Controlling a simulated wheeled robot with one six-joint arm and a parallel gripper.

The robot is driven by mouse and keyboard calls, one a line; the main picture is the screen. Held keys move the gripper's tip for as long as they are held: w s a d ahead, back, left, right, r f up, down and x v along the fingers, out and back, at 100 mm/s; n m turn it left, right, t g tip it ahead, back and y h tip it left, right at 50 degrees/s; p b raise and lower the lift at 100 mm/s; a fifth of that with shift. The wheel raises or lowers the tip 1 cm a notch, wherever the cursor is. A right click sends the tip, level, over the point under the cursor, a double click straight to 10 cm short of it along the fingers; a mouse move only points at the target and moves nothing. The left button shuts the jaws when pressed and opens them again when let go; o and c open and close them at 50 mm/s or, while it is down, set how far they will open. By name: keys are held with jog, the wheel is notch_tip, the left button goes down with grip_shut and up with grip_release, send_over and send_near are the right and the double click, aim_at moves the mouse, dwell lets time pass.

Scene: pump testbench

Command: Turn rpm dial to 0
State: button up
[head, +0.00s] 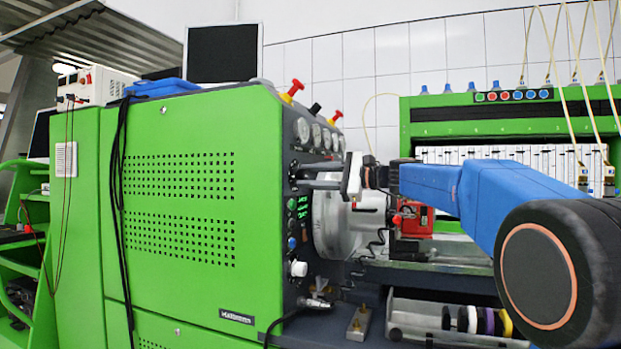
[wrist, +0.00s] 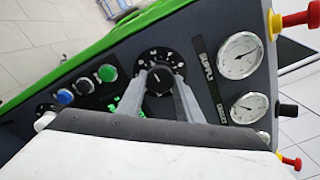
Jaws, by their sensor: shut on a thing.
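The rpm dial is a black round knob (wrist: 159,80) with white marks around it, seen in the wrist view on the dark control panel (wrist: 215,45). My gripper (wrist: 160,90) has its two grey fingers on either side of the knob and is shut on it. In the head view my gripper (head: 312,176) reaches left to the panel face, and the dial is hidden there by the viewing angle. I cannot read which mark the dial points to.
Round gauges (wrist: 240,55) sit beside the dial, with red and yellow valve knobs (wrist: 295,19) at the panel edge. Green (wrist: 107,73) and blue (wrist: 65,97) buttons lie on the other side. The green cabinet (head: 200,200) fills the left in the head view.

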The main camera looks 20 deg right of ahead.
jog(key=n, duration=0.4)
jog(key=shift+n, duration=0.4)
dwell(0.4)
jog(key=o, duration=1)
jog(key=shift+o, duration=0.2)
jog(key=shift+d, duration=0.1)
jog(key=v, duration=1.7)
jog(key=shift+s, duration=0.15)
